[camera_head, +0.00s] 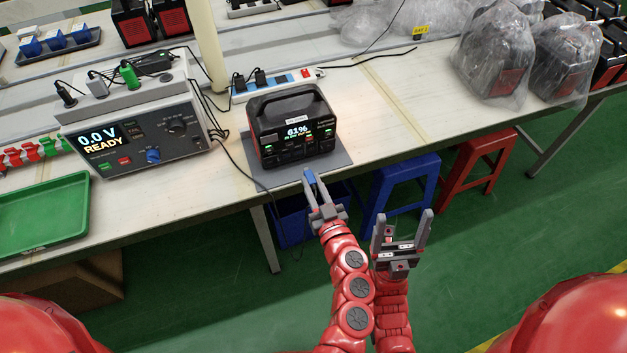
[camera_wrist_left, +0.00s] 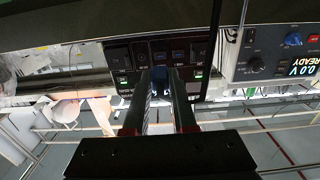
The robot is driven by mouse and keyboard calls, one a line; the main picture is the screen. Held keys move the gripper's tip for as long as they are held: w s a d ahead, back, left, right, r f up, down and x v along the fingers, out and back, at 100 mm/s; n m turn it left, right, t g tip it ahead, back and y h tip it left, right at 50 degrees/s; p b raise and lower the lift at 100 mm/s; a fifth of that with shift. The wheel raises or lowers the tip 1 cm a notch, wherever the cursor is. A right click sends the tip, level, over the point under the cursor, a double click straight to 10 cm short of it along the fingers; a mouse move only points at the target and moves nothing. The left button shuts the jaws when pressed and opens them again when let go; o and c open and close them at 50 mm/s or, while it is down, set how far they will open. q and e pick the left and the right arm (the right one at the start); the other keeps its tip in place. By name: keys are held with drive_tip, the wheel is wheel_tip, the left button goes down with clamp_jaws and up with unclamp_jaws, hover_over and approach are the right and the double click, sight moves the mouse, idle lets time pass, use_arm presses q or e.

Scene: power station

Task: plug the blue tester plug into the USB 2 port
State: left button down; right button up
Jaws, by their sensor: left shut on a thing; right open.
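The power station (camera_head: 291,130) is a black box with a handle and a lit display reading 61%, standing on a grey mat (camera_head: 330,162) on the bench. My left gripper (camera_head: 311,180) is shut on the blue tester plug (camera_head: 308,173), just in front of the station's front face. The left wrist view is upside down. There the blue plug (camera_wrist_left: 159,76) sits between the fingers, before the front panel (camera_wrist_left: 172,50) with its row of ports. I cannot tell whether the plug touches a port. My right gripper (camera_head: 403,232) is open and empty, off the bench edge.
A tester (camera_head: 135,140) reading "0.0 V READY" stands left of the station, with black cables running from it. A green tray (camera_head: 40,215) lies at the front left. A power strip (camera_head: 275,83) is behind the station. Blue (camera_head: 405,180) and red (camera_head: 480,155) stools stand below the bench.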

sight(307, 171)
use_arm(q)
drive_tip(key=shift+w+a, duration=0.1)
drive_tip(key=shift+w, duration=0.15)
drive_tip(key=shift+b+x, duration=0.65)
drive_tip(key=shift+x, duration=0.5)
drive_tip(key=shift+b+x, duration=0.4)
drive_tip(key=shift+x, duration=0.5)
drive_tip(key=shift+w, duration=0.1)
drive_tip(key=shift+p, duration=0.45)
drive_tip(key=shift+p, duration=0.45)
drive_tip(key=shift+w, duration=0.1)
